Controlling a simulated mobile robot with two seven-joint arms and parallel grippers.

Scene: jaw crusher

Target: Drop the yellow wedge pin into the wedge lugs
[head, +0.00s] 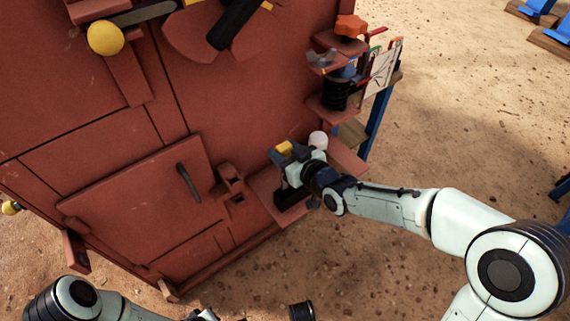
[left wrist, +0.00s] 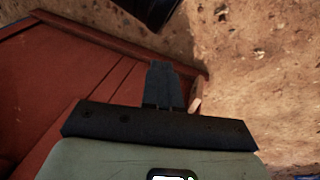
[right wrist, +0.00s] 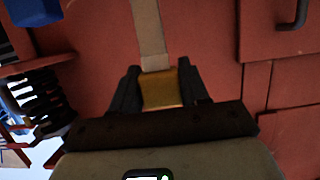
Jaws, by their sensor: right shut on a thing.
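The yellow wedge pin (head: 284,147) is in my right gripper (head: 283,157), in front of the red crusher's right side. In the right wrist view, its yellow block (right wrist: 161,91) sits between the two dark fingers (right wrist: 158,86), and a pale flat strip extends beyond it. The red lugs (head: 232,185) with a square opening stand beside the door, left of my right gripper and apart from the pin. My left gripper (left wrist: 165,85) has its fingers together, with nothing visible between them; its arm enters at the bottom left of the head view, where its fingertips are hard to make out.
A red door (head: 140,215) with a dark handle (head: 188,182) lies left of the lugs. A red shelf (head: 343,158) holds a white cup-like item (head: 318,139) near my right gripper. A dark spring (head: 336,95) is above. Open sandy ground (head: 470,130) lies right.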

